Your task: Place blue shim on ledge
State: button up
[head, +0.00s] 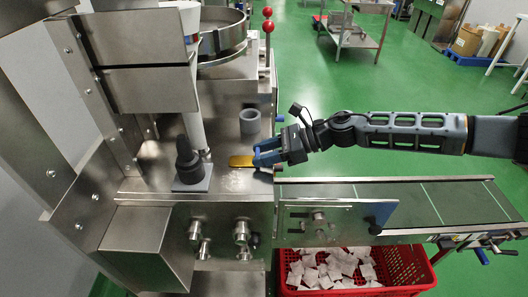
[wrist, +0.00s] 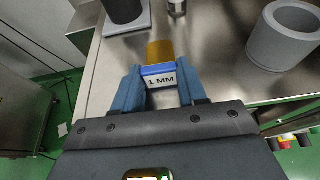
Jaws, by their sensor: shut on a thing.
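My gripper (head: 266,155) has blue fingers and is shut on the blue shim (wrist: 159,70), seen in the wrist view with a "1 MM" label facing the camera. An orange-yellow strip (head: 242,161) extends from the gripped end over the steel ledge (head: 222,140) in the head view; it also shows in the wrist view (wrist: 160,49). Whether the strip touches the steel I cannot tell. The blue part is mostly hidden by the fingers in the head view.
A grey ring (head: 250,122) stands on the steel behind the strip. A dark knob on a grey base (head: 191,182) stands to the left. A conveyor (head: 400,197) runs right, above a red crate (head: 420,273) of teabags.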

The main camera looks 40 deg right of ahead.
jog(key=shift+f, duration=0.2)
jog(key=o, duration=1.1)
jog(key=shift+r, duration=0.1)
jog(key=shift+r, duration=0.15)
jog(key=shift+s+d, duration=0.2)
jog(key=shift+d, duration=0.1)
jog(key=b+v, duration=0.2)
jog(key=v, duration=0.9)
jog(key=shift+s+b, duration=0.2)
jog(key=shift+b, duration=0.1)
jog(key=shift+r, duration=0.1)
